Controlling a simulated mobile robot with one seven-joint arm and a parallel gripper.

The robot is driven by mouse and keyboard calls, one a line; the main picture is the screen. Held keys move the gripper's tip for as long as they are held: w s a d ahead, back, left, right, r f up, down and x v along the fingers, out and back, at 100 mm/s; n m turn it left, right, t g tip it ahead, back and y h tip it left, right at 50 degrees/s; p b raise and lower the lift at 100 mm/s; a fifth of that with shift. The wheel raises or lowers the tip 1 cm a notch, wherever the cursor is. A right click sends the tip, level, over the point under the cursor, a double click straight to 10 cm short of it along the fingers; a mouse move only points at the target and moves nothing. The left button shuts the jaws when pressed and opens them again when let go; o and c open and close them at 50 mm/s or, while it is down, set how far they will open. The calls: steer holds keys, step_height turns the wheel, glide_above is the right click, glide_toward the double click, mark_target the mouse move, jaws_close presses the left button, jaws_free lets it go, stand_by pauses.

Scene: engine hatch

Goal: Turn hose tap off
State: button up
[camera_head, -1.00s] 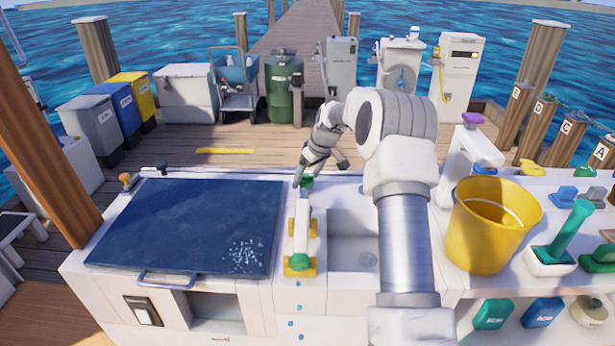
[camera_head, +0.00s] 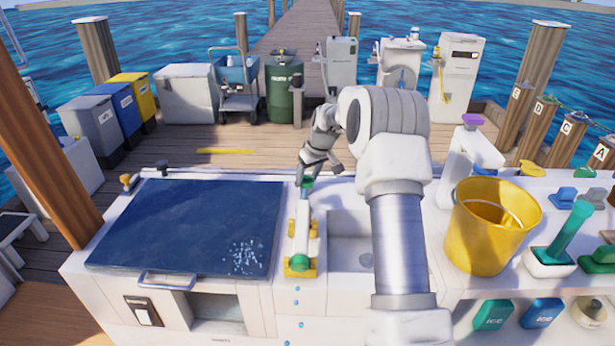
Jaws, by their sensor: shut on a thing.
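A white tap body (camera_head: 302,225) lies along the counter strip between the dark hatch and the sink, with yellow brackets at its near end. A green nozzle (camera_head: 299,262) sits at that near end, and blue water drops (camera_head: 298,290) fall below it. A green tap handle (camera_head: 307,182) is at the far end. My gripper (camera_head: 306,178) reaches down to this handle from behind and is shut on it. The fingertips are small in view and partly cover the handle, so its exact angle is hard to tell.
A dark blue hatch lid (camera_head: 185,225) with a handle lies left of the tap. A sink basin (camera_head: 345,250) is to the right, partly behind my arm. A yellow bucket (camera_head: 480,240) and a white faucet with purple knob (camera_head: 472,120) stand further right.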

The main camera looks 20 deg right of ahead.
steer(key=m, duration=0.1)
steer(key=m+h+p, duration=0.1)
steer(key=m, duration=0.1)
steer(key=shift+a+r, duration=0.15)
steer(key=shift+a, duration=0.05)
steer(key=m+h+p, duration=0.1)
steer(key=m+h, duration=0.1)
steer(key=m, duration=0.3)
steer(key=shift+p, duration=0.35)
steer(key=m, duration=0.2)
steer(key=m+g+h+p, duration=0.1)
steer(key=m, duration=0.1)
steer(key=shift+w+a+h+p, duration=0.1)
steer(key=shift+a+h+p, duration=0.05)
steer(key=shift+h+p, duration=0.15)
steer(key=shift+m+g+p, duration=0.45)
steer(key=shift+m+g, duration=0.25)
steer(key=shift+m, duration=1.2)
steer(key=shift+f+m+h, duration=0.2)
steer(key=shift+m+h, duration=0.1)
steer(key=o, duration=1.4)
steer(key=shift+c, duration=0.2)
steer(key=shift+r, duration=0.1)
steer(key=p+v, duration=0.2)
steer(key=v, duration=1.5)
steer(key=shift+w+r, duration=0.15)
